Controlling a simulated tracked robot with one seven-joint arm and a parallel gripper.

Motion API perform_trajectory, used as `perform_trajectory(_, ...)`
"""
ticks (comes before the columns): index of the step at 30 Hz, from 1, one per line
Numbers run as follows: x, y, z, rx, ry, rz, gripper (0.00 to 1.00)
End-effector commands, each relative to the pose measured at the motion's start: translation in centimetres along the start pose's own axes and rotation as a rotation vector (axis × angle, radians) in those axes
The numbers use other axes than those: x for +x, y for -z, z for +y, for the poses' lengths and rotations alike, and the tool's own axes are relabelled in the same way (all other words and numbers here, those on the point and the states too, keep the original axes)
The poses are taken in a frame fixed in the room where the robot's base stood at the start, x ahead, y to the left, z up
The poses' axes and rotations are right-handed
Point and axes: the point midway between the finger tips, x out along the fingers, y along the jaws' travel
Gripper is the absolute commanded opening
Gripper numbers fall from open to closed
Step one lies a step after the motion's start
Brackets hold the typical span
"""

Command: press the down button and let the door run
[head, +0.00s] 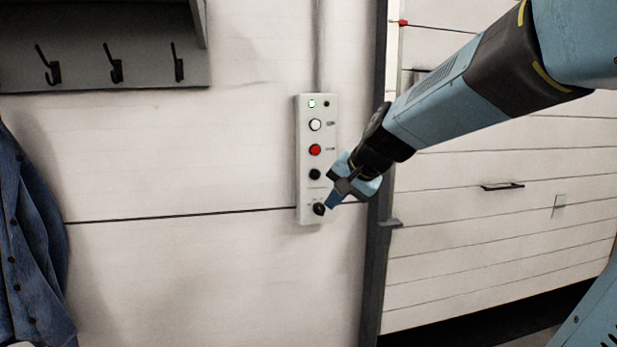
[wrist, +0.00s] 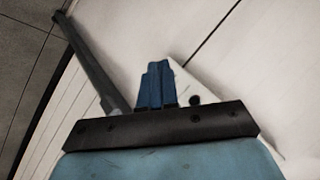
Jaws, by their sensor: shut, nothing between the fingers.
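A pale control box (head: 304,185) hangs upright on the wall. The markings are too small to read. My gripper (head: 331,202) is shut and empty, its tips close beside the knob, below the black button; I cannot tell if they touch. In the wrist view the blue fingers (wrist: 155,84) are together before the box (wrist: 181,80). The panelled door (head: 470,215) stands at right, a dark gap under it.
A dark door post (head: 375,240) stands just right of the box. A hook rack (head: 115,65) and a blue jacket (head: 28,235) hang at left. The wall between the jacket and the box is clear.

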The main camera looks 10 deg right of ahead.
Motion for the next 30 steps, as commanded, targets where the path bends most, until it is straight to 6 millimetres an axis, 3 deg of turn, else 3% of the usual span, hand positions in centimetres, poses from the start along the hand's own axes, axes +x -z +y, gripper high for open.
perform_trajectory(6, 4.2, 6.2, -1.6, 0.238, 0.069, 0.048, 0.0)
perform_trajectory(12, 6.1, 9.2, -1.9, 0.356, 0.099, 0.08, 0.0)
perform_trajectory(30, 6.8, 10.2, -2.2, 0.378, 0.104, 0.087, 0.0)
